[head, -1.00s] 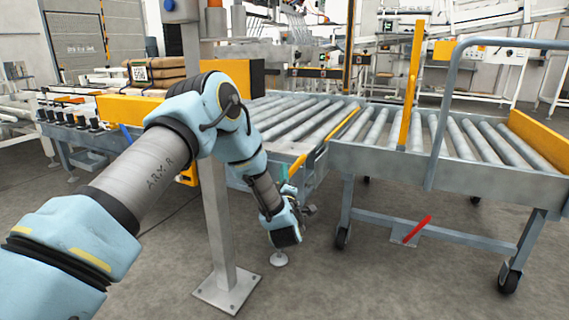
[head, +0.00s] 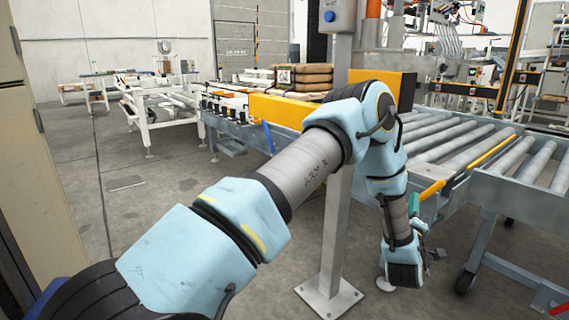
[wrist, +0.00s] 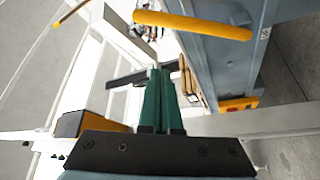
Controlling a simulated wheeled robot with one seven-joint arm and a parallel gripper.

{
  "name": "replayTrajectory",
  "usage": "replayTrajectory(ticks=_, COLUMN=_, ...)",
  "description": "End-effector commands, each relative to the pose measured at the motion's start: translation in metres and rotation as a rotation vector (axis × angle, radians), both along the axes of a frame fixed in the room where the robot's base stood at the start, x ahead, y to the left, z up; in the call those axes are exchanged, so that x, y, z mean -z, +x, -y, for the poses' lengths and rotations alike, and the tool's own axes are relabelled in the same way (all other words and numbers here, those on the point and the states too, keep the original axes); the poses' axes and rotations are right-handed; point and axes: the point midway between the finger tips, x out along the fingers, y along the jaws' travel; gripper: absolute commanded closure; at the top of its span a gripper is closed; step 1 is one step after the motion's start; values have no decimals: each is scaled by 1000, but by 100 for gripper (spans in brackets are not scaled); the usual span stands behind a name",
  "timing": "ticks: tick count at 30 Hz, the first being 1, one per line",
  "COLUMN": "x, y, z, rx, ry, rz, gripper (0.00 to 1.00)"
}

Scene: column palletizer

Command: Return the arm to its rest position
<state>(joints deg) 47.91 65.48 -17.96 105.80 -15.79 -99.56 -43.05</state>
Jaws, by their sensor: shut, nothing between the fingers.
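My arm reaches from the lower left of the head view, bends at an elbow near the grey post, and hangs down to my gripper (head: 416,220) on the right of that post. In the wrist view my gripper (wrist: 160,72) shows two green fingers side by side, pressed together, with nothing between them. The gripper is in front of the roller conveyor's side, apart from any load. In the head view the arm's links partly hide the fingers.
A grey post (head: 331,235) on a floor plate stands close behind my forearm. The roller conveyor (head: 445,140) runs to the right, with stacked brown sacks (head: 303,77) at its far end. A beige cabinet (head: 30,170) stands at the left edge. Open floor (head: 150,185) lies between.

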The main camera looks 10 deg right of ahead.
Motion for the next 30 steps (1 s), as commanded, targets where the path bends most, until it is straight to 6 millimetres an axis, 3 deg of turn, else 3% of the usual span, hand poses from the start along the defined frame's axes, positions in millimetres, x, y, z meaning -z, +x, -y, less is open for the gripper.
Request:
replayTrajectory(ticks=5, x=-18, y=50, z=-30, rx=0, ry=203, rz=-56, gripper=100)
replayTrajectory(ticks=8, x=-25, y=80, z=-68, rx=3, ry=391, rz=-116, gripper=100)
replayTrajectory(ticks=12, x=-28, y=104, z=-141, rx=14, ry=655, rz=-223, gripper=100)
replayTrajectory(ticks=15, x=-29, y=106, z=-204, rx=26, ry=833, rz=-316, gripper=100)
replayTrajectory(ticks=19, x=-30, y=87, z=-294, rx=54, ry=1044, rz=-464, gripper=100)
replayTrajectory(ticks=24, x=-32, y=31, z=-398, rx=124, ry=1245, rz=-674, gripper=100)
replayTrajectory(ticks=30, x=-37, y=-40, z=-475, rx=216, ry=1363, rz=-874, gripper=100)
